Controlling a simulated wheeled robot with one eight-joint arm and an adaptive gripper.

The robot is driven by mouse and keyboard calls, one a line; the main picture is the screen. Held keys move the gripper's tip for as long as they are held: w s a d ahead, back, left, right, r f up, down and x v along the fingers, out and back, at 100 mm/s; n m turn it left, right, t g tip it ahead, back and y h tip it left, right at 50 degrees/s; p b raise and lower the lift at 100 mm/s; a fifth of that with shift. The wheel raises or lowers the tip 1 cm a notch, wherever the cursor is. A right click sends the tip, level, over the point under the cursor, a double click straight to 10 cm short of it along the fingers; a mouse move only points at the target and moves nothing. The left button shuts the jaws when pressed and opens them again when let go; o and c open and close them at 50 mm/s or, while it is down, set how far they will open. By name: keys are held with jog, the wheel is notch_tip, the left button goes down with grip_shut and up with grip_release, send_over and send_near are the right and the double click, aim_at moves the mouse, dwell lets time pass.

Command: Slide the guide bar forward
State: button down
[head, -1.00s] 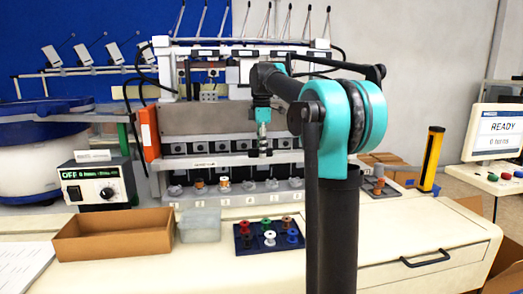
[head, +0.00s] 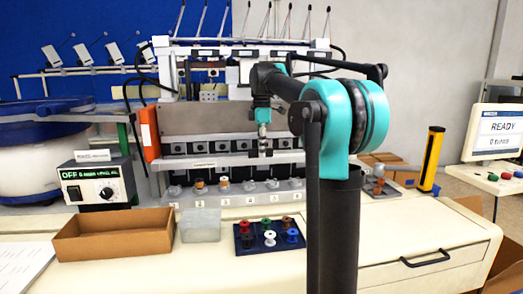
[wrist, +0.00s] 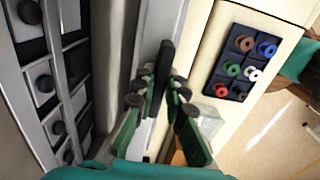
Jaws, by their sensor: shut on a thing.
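The guide bar (head: 205,163) is a long pale grey bar that runs across the front of the machine, above a row of spool posts. In the wrist view it shows as an upright grey strip (wrist: 157,22). A black handle (wrist: 165,60) stands out from the bar. My gripper (wrist: 164,84) is shut on this handle, with a green-padded finger on each side. In the head view my gripper (head: 265,153) is at the bar, right of its middle. The fingertips' contact with the handle is partly hidden.
A dark blue tray (head: 240,250) of coloured spools, a clear box (head: 200,226) and a cardboard box (head: 112,240) stand on the table in front of the machine. A control box (head: 98,182) is at the left. A yellow-black post (head: 431,160) stands at the right.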

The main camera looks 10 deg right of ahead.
jog(key=shift+s, duration=0.6)
jog(key=c, duration=1.6)
grip_release()
jog(key=shift+o, duration=0.2)
notch_tip(320, 180, up, 12)
